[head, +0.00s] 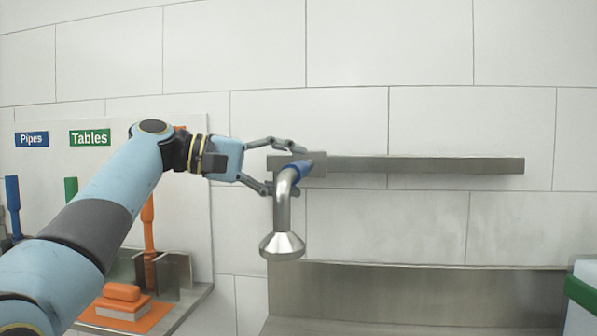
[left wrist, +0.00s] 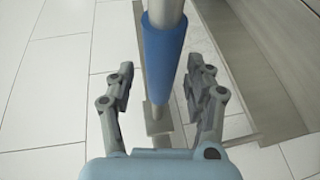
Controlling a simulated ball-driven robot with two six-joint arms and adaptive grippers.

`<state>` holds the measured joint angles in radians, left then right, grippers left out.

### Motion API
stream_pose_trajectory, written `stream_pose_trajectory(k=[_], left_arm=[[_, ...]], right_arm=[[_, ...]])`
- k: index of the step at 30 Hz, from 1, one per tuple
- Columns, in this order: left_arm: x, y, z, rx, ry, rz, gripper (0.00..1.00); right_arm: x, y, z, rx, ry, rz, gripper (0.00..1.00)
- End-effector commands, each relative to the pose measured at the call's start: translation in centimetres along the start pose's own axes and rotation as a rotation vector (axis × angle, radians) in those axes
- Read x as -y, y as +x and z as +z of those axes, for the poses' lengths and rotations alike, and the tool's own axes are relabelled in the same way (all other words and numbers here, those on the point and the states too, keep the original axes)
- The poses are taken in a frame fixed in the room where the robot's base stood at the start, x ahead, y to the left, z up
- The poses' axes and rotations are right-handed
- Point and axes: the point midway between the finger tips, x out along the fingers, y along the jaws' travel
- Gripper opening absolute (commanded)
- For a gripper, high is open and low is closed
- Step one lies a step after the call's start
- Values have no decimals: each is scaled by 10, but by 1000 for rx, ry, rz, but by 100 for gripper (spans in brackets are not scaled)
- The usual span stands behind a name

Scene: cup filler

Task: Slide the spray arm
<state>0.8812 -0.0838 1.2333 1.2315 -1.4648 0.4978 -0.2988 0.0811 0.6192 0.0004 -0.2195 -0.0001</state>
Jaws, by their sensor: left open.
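The spray arm (head: 283,210) is a metal bent tube with a cone-shaped head and a blue sleeve. It hangs from a slider block near the left end of a horizontal metal rail (head: 430,165) on the tiled wall. My left gripper (head: 284,168) is at the spray arm, with its fingers above and below the blue sleeve. In the left wrist view the blue sleeve (left wrist: 163,58) runs between the open fingers of the left gripper (left wrist: 163,85), with gaps on both sides. My right gripper is not in view.
A metal sink or counter (head: 415,292) lies below the rail. At the left a board with signs "Pipes" (head: 31,139) and "Tables" (head: 90,137) stands above brushes and an orange block (head: 123,293). A white and green bin (head: 582,295) is at the lower right.

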Motion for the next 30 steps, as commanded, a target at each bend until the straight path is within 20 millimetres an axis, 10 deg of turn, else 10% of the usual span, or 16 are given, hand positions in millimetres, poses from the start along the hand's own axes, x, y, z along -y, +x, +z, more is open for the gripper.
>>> stream_pose_trajectory(k=[13, 30], left_arm=[[1, -90, 0, -1, 0, -3, 53], [2, -99, 0, 0, -3, -2, 53]], right_arm=[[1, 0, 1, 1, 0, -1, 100], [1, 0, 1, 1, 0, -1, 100]])
